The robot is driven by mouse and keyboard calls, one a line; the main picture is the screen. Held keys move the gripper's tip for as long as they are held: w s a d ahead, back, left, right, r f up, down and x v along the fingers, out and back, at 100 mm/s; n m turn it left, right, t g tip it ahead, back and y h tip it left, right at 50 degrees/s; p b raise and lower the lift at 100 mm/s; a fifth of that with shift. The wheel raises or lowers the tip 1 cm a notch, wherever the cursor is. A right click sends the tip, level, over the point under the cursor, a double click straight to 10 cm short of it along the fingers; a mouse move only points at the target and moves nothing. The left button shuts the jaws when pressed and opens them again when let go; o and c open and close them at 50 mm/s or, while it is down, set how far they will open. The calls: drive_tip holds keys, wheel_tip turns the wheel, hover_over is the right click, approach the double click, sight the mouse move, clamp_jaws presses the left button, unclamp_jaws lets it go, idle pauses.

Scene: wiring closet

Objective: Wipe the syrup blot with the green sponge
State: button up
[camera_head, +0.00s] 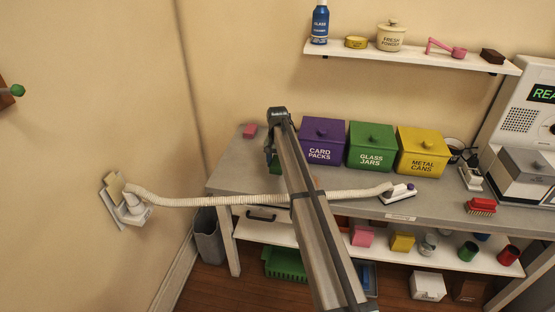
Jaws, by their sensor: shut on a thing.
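My gripper (271,157) is at the left part of the grey worktop (231,177), left of the purple box. It is shut on a green thing, which looks like the green sponge (275,168); only a small part of it shows beside my arm. I cannot tell whether the sponge touches the worktop. I do not see the syrup blot; my arm hides part of the worktop.
A pink block (250,131) lies left of my gripper. Purple (322,151), green (371,158) and yellow (421,165) lidded boxes stand to the right. A ribbed hose (232,200) crosses in front to a nozzle (398,194). A red brush (481,206) lies farther right.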

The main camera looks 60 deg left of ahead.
drive_tip(key=shift+f, duration=1.85)
drive_tip(key=o, duration=1)
drive_tip(key=shift+f, duration=0.1)
drive_tip(key=shift+o, duration=0.2)
drive_tip(key=shift+c, duration=0.5)
drive_tip(key=c, duration=1.1)
drive_tip(key=shift+c, duration=0.2)
